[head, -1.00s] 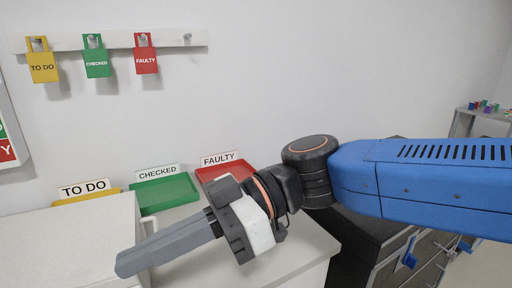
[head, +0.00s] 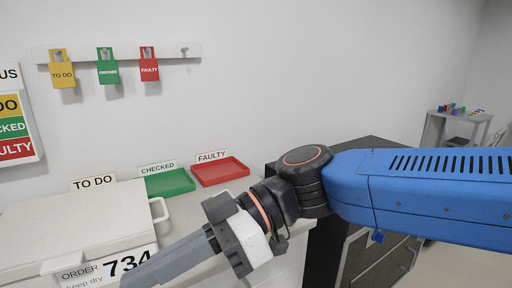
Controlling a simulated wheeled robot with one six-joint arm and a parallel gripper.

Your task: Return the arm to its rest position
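My gripper (head: 165,268) is at the lower middle of the head view, reaching down and left from my blue arm. Its long grey fingers lie close together with no clear gap, and nothing shows between them. Their tips reach over or in front of a white box (head: 75,228) marked ORDER 734; I cannot tell whether they touch it. My arm stretches in from the right edge.
A green tray (head: 169,182) labelled CHECKED and a red tray (head: 219,171) labelled FAULTY are empty on the counter. Yellow, green and red tags (head: 107,72) hang on a wall rail (head: 170,52). A dark cabinet (head: 375,240) stands below my arm.

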